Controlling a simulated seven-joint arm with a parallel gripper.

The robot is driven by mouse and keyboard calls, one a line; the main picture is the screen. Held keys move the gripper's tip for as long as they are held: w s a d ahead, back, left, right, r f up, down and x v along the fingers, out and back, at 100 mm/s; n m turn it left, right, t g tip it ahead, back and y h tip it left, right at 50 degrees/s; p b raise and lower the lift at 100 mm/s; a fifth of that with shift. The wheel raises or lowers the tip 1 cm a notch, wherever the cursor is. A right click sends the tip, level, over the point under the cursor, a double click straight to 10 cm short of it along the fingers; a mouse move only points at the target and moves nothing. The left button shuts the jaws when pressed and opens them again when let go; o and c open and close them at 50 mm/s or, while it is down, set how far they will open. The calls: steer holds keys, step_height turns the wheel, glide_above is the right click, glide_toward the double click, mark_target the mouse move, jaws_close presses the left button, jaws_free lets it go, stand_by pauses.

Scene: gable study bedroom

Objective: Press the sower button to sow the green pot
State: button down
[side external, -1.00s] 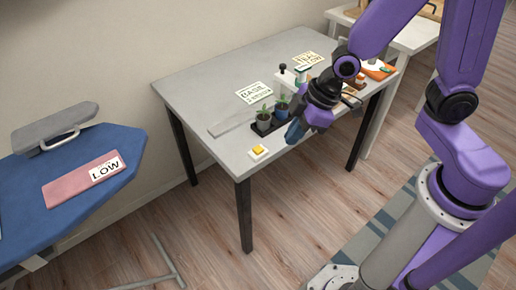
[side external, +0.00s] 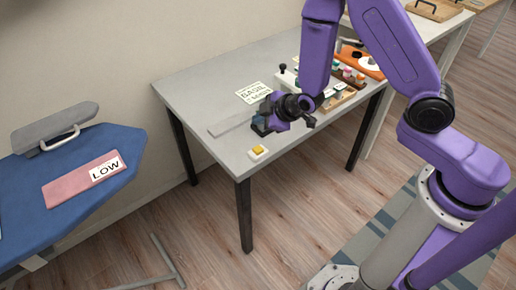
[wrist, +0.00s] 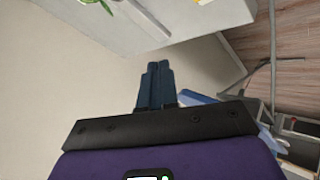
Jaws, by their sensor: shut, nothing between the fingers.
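The yellow button on its small white base (side external: 258,152), which I take for the sower button, sits near the front left corner of the grey table in the side view. My gripper (side external: 262,124) is above the table, behind and just right of the button, and apart from it. Its dark blue fingers (wrist: 157,68) are together and empty in the wrist view. My gripper and wrist hide the two potted plants in the side view, so I cannot make out the green pot. Green leaves (wrist: 97,3) show at the top edge of the wrist view.
A "BASIL" card (side external: 253,93) and a flat grey strip (side external: 232,124) lie left of my gripper. A white device with a black knob (side external: 283,72) and several small items stand behind. A blue ironing board (side external: 75,190) stands left. The table's front left corner is otherwise clear.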

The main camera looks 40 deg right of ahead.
mark_target(260, 151)
steer(key=shift+f, duration=0.1)
stand_by(0.3)
steer(key=shift+f, duration=4.3)
steer(key=shift+f, duration=0.1)
steer(key=shift+f, duration=0.35)
steer(key=shift+f, duration=0.4)
steer(key=shift+r, duration=0.85)
steer(key=shift+r, duration=2.5)
